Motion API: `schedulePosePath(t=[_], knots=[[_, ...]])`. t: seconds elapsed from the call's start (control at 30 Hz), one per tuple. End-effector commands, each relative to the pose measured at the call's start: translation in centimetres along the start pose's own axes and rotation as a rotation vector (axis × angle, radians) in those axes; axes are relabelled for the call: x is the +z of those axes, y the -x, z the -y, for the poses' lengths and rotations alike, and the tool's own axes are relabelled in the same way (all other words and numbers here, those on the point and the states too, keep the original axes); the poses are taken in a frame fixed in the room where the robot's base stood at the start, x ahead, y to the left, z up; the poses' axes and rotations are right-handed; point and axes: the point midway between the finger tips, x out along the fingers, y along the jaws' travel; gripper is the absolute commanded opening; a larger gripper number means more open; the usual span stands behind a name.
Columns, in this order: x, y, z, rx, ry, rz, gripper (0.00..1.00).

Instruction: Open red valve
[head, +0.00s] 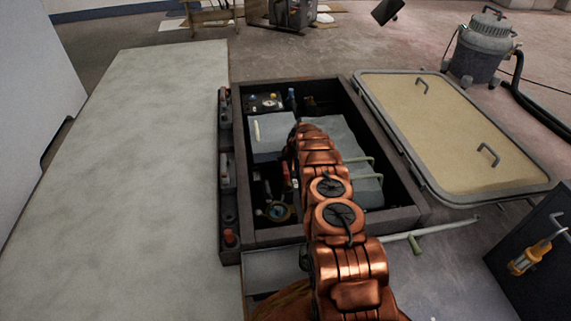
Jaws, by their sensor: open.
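My copper-coloured arm reaches from the bottom of the head view over an open dark-framed bay (240,130). The arm bends down at its far end. My gripper (291,172) is a small dark shape there, partly hidden by the arm; it points down into the bay and is open. A small red part (286,170), which may be the red valve, shows close beside it in the bay's left half. I cannot tell whether the gripper touches it. The valve's handle position is too small and hidden to tell.
A tan hatch lid (450,125) lies to the right. A pale flat surface (140,140) on the left is clear.

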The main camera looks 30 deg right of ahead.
Motion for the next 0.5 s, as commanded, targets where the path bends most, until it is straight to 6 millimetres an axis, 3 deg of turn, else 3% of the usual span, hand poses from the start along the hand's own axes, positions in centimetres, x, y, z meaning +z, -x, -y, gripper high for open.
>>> schedulePosePath(t=[0.5], knots=[[-0.1,3.6,0.0,0.0,-0.001,-0.001,0.47]])
